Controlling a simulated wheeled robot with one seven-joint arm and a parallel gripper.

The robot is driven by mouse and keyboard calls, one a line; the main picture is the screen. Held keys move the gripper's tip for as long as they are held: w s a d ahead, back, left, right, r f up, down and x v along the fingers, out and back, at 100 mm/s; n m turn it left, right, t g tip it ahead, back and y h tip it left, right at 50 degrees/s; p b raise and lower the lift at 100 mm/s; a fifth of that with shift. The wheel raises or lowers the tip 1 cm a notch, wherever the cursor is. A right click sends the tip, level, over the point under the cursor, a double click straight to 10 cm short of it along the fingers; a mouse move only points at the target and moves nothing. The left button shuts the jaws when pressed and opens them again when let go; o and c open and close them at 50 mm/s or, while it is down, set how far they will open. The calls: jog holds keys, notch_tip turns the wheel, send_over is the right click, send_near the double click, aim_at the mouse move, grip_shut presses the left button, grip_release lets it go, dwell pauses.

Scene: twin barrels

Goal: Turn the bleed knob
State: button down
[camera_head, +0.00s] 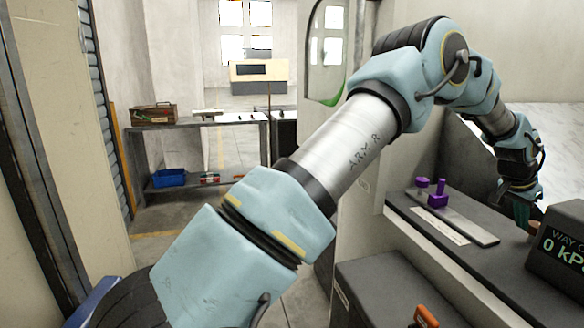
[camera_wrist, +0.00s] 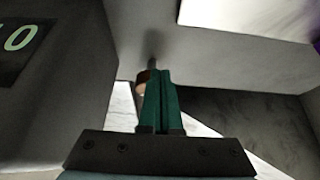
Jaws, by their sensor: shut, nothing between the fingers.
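My gripper (camera_head: 522,212) is at the far right of the head view, low over the dark bench top, beside the display box. In the wrist view my gripper (camera_wrist: 161,75) shows its green fingers closed together with nothing between them. A small copper-brown part (camera_wrist: 141,88), which may be the bleed knob, shows just left of and partly behind the fingers. I cannot tell whether they touch it. It also seems to show as a brown piece (camera_head: 536,229) in the head view, mostly hidden by the box.
A dark display box (camera_head: 562,253) reading "0 kP" stands right of my gripper; it fills the wrist view's left side (camera_wrist: 55,80). A grey plate (camera_head: 470,228) with purple pieces (camera_head: 437,196) lies left on the bench. An orange-handled item (camera_head: 426,316) is below.

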jog(key=shift+d, duration=0.3)
jog(key=shift+s, duration=0.45)
dwell(0.4)
jog(key=shift+s+d, duration=0.15)
jog(key=shift+s, duration=0.2)
jog(key=shift+s+d, duration=0.2)
jog(key=shift+s, duration=0.15)
jog(key=shift+a, duration=0.1)
dwell(0.3)
jog(key=shift+s+a+b, duration=0.15)
jog(key=shift+a+b, duration=0.1)
jog(key=shift+b, duration=0.15)
notch_tip(320, 180, up, 6)
jog(key=p, duration=0.3)
jog(key=shift+p, duration=0.3)
